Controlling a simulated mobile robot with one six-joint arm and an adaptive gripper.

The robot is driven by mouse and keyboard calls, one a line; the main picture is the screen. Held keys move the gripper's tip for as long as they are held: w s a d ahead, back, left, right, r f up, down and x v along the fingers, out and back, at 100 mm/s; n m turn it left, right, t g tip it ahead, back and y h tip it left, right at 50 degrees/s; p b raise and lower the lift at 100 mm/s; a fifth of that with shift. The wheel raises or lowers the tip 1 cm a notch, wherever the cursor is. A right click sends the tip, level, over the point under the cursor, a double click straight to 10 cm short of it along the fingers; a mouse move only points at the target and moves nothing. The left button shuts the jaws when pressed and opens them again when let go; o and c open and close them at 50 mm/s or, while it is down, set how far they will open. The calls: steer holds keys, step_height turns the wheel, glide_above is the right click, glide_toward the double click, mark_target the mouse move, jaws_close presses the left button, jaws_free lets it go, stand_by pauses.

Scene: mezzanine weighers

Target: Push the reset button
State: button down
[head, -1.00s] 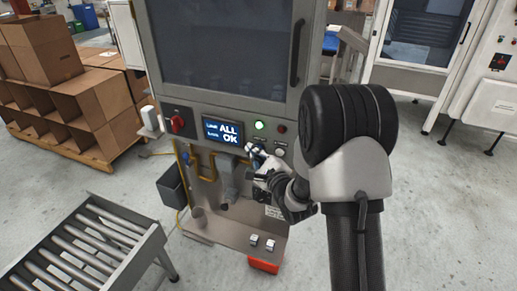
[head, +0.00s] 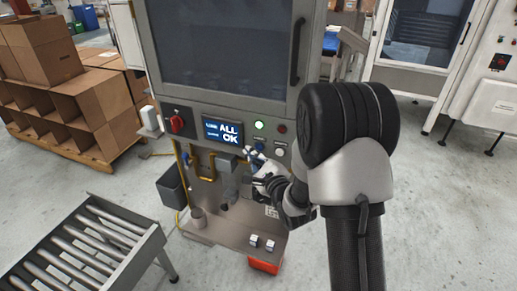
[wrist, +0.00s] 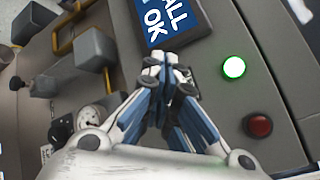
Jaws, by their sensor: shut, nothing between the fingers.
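The machine's control panel (head: 197,125) carries a screen reading "ALL OK" (head: 222,132), which also shows in the wrist view (wrist: 160,20). Right of it are a lit green light (head: 259,125) and a dark red button or lamp (head: 282,129). Contact cannot be told.
A red rotary switch (head: 177,124) is left of the screen. Below the panel are a yellow pipe (head: 184,165) and a metal shelf (head: 225,232) with two small blocks. A roller conveyor (head: 95,245) stands lower left. Cardboard boxes (head: 60,85) are at the left.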

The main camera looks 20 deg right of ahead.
steer(key=s+a, duration=0.1)
steer(key=s, duration=0.1)
steer(key=s+a+b, duration=0.1)
steer(key=s+a, duration=0.1)
stand_by(0.4)
stand_by(0.5)
steer(key=s+d+r+n+g+h, duration=0.3)
steer(key=s+r+n+g, duration=0.35)
steer(key=s+n, duration=0.45)
steer(key=s+a+r+n+g, duration=0.1)
steer(key=s+n+g, duration=0.5)
steer(key=s+n, duration=0.7)
steer(key=s, duration=1)
steer(key=shift+s+a, duration=0.3)
steer(key=shift+a, duration=0.05)
